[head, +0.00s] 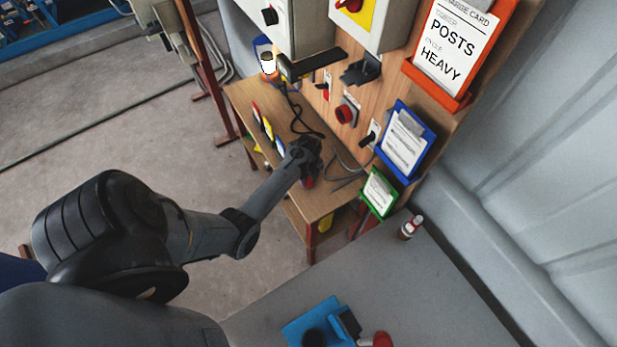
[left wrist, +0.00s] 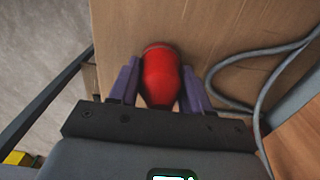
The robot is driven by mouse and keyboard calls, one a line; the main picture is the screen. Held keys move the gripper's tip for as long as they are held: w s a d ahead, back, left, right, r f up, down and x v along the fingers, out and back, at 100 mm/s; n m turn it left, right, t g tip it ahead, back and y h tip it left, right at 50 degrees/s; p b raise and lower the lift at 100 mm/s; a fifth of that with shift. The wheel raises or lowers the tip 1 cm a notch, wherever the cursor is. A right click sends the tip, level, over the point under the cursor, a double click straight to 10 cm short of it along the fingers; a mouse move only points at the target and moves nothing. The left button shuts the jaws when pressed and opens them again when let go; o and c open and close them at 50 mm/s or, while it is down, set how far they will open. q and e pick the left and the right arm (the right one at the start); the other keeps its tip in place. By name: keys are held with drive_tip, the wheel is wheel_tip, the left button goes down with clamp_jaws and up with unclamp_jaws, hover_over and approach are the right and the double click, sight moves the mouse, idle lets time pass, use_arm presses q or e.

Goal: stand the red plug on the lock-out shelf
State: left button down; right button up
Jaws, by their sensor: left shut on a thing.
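The red plug (left wrist: 161,76) is between the purple fingers of my left gripper (left wrist: 156,88), which is shut on it. In the head view, a bit of the red plug (head: 308,183) shows beneath my left gripper (head: 306,168). The wooden lock-out shelf (head: 318,203) lies below them; its bare surface (left wrist: 215,25) is behind the plug in the left wrist view. I cannot tell whether the plug touches the shelf. My right gripper is not in view.
A grey cable (left wrist: 222,75) lies on the shelf close to the gripper's right. Colored tags (head: 266,128) line its left edge. A panel with a red knob (head: 346,112) and blue card holder (head: 405,140) rises behind. A blue holder (head: 312,318) and small bottle (head: 411,226) are on the grey table.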

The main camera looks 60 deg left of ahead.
use_arm(q)
drive_tip(key=c, duration=0.5)
unclamp_jaws()
wheel_tip(320, 180, up, 11)
drive_tip(key=shift+f+p, duration=0.1)
drive_tip(key=shift+p, duration=0.75)
drive_tip(key=shift+s+d+r, duration=0.1)
drive_tip(key=shift+r, duration=0.55)
drive_tip(key=s+d+r+n+t, duration=0.1)
drive_tip(key=s+d+r+n, duration=0.2)
drive_tip(key=d, duration=0.6)
drive_tip(key=s+d+r+n+t, duration=0.1)
drive_tip(key=s+d+r+n, duration=0.3)
drive_tip(key=d, duration=0.5)
drive_tip(key=s+d+r+n+t, duration=0.1)
drive_tip(key=s+d+r+n, duration=0.2)
drive_tip(key=s+d+n, duration=0.4)
drive_tip(key=d+n, duration=0.1)
drive_tip(key=d, duration=0.1)
drive_tip(key=shift+d+r+t, duration=0.25)
drive_tip(key=shift+d+t, duration=0.05)
drive_tip(key=shift+d, duration=0.1)
